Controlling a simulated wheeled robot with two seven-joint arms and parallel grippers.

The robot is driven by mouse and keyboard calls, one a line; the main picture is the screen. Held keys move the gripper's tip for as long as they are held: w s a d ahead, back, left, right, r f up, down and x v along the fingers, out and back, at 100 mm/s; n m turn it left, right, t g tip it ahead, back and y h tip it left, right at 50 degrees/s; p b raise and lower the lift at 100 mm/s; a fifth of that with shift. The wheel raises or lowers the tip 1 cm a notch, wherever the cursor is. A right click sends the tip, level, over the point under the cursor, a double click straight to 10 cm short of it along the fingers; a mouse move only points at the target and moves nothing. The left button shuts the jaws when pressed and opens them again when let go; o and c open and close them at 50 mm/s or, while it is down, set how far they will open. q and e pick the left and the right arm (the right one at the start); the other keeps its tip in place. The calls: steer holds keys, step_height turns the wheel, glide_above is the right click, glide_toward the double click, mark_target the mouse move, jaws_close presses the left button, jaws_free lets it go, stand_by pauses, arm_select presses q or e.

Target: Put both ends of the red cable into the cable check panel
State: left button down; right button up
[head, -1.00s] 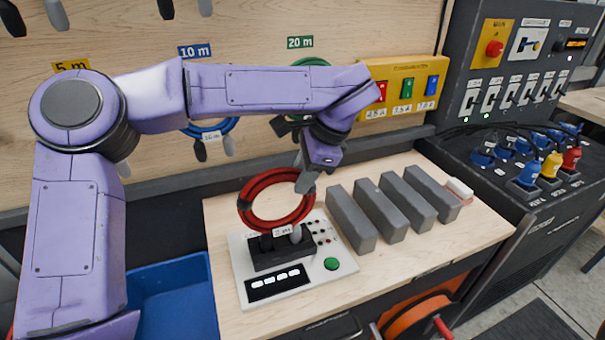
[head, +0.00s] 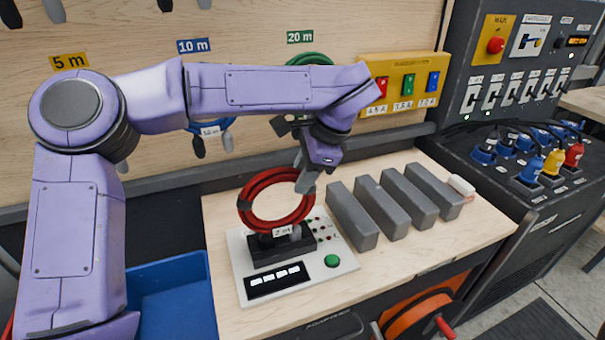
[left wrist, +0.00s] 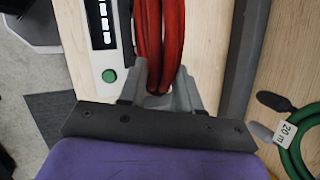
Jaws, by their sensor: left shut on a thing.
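The red cable (head: 246,207) is a coil standing upright over the cable check panel (head: 241,270), with a white tag (head: 282,231) at its lower side. Its two ends, one dark and one grey, point down at the black socket block (head: 272,256) and look sunk into its top; their exact depth is hard to see. My left gripper (head: 304,184) is shut on the right side of the coil. In the left wrist view, the red cable strands (left wrist: 173,35) pass between my left gripper's fingers (left wrist: 160,82). My right gripper is not in view.
Several grey bars (head: 352,215) stand just right of the panel. A blue bin (head: 175,295) is at lower left. A green cable (head: 310,59) hangs at the back board. The yellow box (head: 405,72) and a control cabinet (head: 520,100) are at right.

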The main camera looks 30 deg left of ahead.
arm_select(q)
steer(key=shift+f, duration=0.1)
steer(key=c, duration=0.7)
jaws_free()
steer(key=v, duration=1)
steer(key=shift+r, duration=0.4)
